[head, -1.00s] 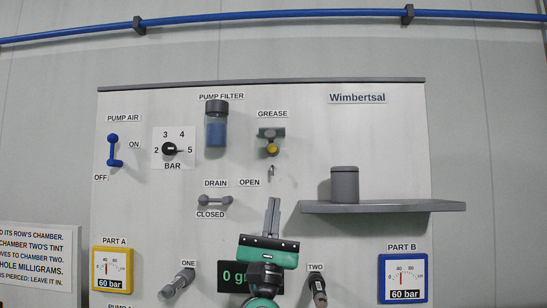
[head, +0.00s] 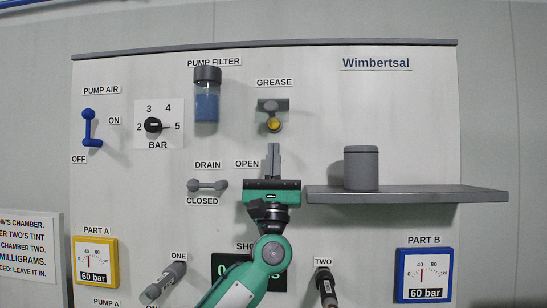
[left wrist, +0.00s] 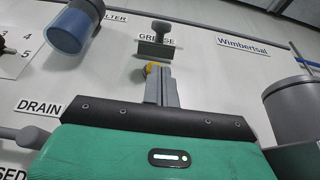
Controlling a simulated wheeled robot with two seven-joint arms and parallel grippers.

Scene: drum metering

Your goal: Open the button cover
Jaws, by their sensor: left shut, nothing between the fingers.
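The grey bracket (left wrist: 154,49) shows beyond. The panel directly behind the fingers is hidden. My right gripper is not in view.
A grey shelf (head: 430,194) with a grey canister (head: 361,168) juts out right of my gripper. The DRAIN lever (head: 207,185) is to its left, and the pump filter (head: 207,100) is up left. My arm partly covers a dark display (head: 226,266) below.

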